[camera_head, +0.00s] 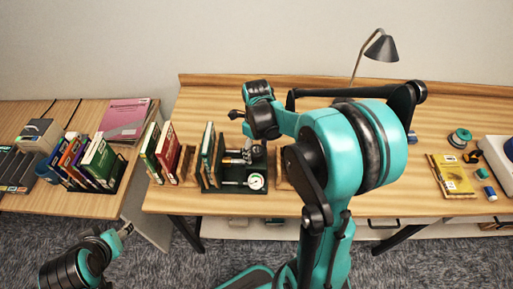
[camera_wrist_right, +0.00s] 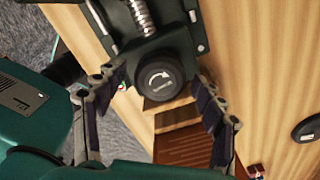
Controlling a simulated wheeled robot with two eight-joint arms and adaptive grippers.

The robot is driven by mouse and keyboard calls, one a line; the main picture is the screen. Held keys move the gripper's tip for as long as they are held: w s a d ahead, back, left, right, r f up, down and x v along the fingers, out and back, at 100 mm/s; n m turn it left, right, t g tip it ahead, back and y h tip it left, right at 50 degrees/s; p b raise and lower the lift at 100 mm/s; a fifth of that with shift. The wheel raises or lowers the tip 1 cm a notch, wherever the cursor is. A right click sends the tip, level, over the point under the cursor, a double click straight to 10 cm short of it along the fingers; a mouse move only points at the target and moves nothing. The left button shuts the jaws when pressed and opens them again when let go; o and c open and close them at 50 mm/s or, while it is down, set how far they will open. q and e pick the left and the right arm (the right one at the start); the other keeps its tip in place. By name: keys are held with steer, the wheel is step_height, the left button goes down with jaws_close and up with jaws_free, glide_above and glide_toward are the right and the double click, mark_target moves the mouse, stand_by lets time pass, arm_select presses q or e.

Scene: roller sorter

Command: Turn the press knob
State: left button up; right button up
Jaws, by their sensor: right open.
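The press knob (camera_wrist_right: 162,86) is a dark round cap with a white curved arrow on its face, in the wrist view. It sits at the end of the dark green press (camera_wrist_right: 118,22), which has a metal spring on it. My right gripper (camera_wrist_right: 160,80) is open, with one finger on each side of the knob; I cannot tell whether they touch it. In the head view the press (camera_head: 230,187) stands on the table among books, with a white gauge on it. I cannot make out the knob there. My left gripper (camera_head: 126,230) is at the lower left, away from the table.
Green and red books (camera_head: 167,150) stand left of the press. A wooden block (camera_head: 283,170) is to its right. A lamp (camera_head: 381,48), a yellow pack (camera_head: 452,175) and a green spool (camera_head: 459,138) are further right. A side table on the left holds more books (camera_head: 98,160).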

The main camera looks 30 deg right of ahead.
mark_target(256, 149)
step_height(256, 149, up, 12)
stand_by(0.5)
stand_by(0.3)
steer(key=s+a+f+n+t+b, duration=0.2)
steer(key=s+a+f+n+t, duration=0.1)
steer(key=n, duration=1.2)
steer(key=s+a+f+n+t+b, duration=0.3)
steer(key=s+a+n, duration=0.4)
steer(key=n, duration=0.9)
step_height(256, 149, down, 2)
steer(key=shift+s+a+f+t, duration=0.1)
steer(key=shift+s+a+t, duration=0.25)
steer(key=shift+t, duration=0.25)
